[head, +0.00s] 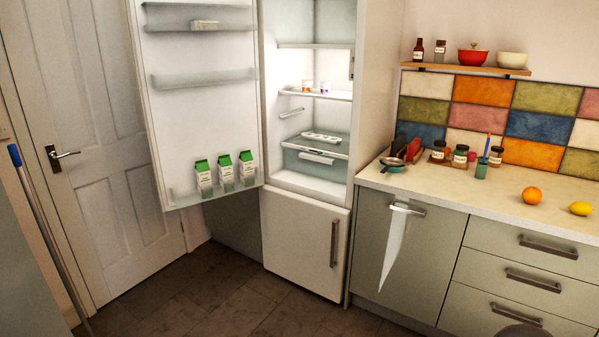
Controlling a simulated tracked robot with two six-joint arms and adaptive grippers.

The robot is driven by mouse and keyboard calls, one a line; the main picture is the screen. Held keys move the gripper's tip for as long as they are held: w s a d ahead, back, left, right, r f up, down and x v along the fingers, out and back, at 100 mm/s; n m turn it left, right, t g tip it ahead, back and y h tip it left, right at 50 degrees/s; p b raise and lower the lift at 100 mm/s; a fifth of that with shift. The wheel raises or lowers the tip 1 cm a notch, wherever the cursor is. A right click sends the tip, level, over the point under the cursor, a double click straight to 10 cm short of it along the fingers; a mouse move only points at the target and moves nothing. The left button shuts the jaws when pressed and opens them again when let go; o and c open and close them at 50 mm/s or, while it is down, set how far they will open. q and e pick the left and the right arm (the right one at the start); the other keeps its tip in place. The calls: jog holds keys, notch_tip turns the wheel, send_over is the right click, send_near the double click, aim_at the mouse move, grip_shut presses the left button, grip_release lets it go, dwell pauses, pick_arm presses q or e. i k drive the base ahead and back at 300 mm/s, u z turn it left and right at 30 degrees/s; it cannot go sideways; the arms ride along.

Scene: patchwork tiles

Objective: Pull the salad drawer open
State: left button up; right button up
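The salad drawer (299,158) is a pale teal, see-through box low inside the open fridge. It has a white bar handle (317,158) on its front and looks pushed in under a glass shelf. A white egg tray (320,137) lies on that shelf, just above the drawer. The fridge door (203,121) stands wide open to the left, with several green-topped cartons (225,173) in its bottom rack. Neither of my grippers is in view.
The closed freezer door (295,245) is below the fridge compartment. To the right is a counter (450,188) with jars, an orange (532,195) and a lemon (581,208). A white towel (395,245) hangs from a cupboard handle. The dark tiled floor (215,290) is clear.

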aim_at(322, 160)
jog(key=i, duration=1.75)
jog(key=u, duration=0.35)
jog(key=i, duration=1.05)
jog(key=u, duration=0.15)
